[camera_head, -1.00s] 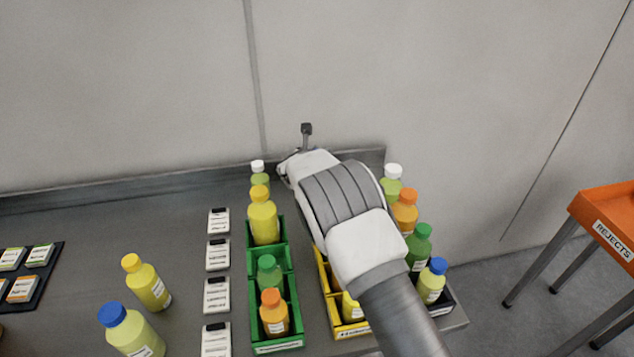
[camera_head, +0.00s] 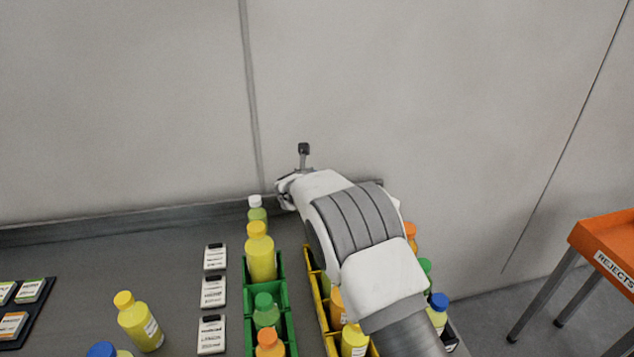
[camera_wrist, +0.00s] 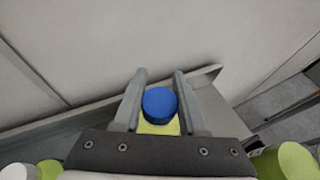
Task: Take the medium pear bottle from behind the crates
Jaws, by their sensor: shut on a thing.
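In the wrist view my gripper (camera_wrist: 160,82) is shut on a bottle with a blue cap (camera_wrist: 160,104) and a pale yellow body. The bottle stands between the two fingers, with the back edge of the bench and the wall beyond. Its label and base are hidden. In the head view my gripper is behind the crates near the wall, and my arm hides the held bottle. The green crate (camera_head: 280,296) is left of my arm. The yellow crate (camera_head: 322,312) is partly under it.
A white-capped bottle (camera_head: 257,214) stands behind the green crate, left of my gripper. A yellow-capped bottle (camera_head: 260,255) stands at that crate's back end. Bottles at the right are partly hidden by my arm. An orange rejects table (camera_head: 607,241) stands at the far right.

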